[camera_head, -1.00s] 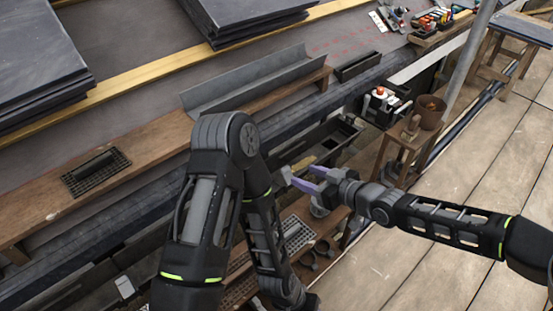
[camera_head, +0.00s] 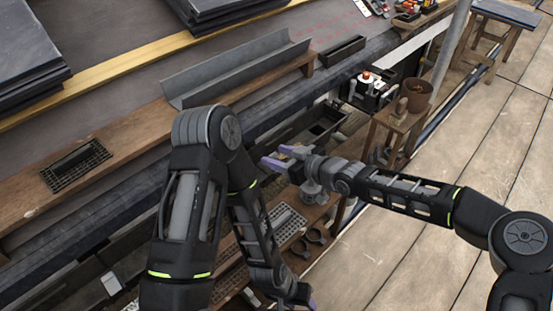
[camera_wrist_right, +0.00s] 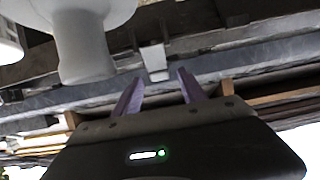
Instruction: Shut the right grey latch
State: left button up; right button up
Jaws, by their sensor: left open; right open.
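In the right wrist view, a small light grey latch-like piece (camera_wrist_right: 154,60) hangs from a dark beam, just ahead of my right gripper (camera_wrist_right: 160,76). The piece lies roughly in line with the gap between the purple fingers. The gripper is open and empty; I cannot tell whether it touches the piece. In the head view my right gripper (camera_head: 275,157) is over the dark edge of the bench, and no latch can be made out there. My left gripper (camera_head: 310,303) is low at the bottom edge, mostly hidden by its arm; its fingers are barely visible.
A large white rounded object (camera_wrist_right: 85,45) is close at the wrist view's upper left. In the head view, a grey metal trough (camera_head: 240,72) lies on a wooden plank. A stool with a brown pot (camera_head: 417,94) stands to the right. The plank floor (camera_head: 390,255) is clear.

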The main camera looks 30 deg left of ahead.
jog(key=shift+w+a+f, duration=0.1)
jog(key=shift+a, duration=0.25)
jog(key=shift+c, duration=0.6)
grip_shut()
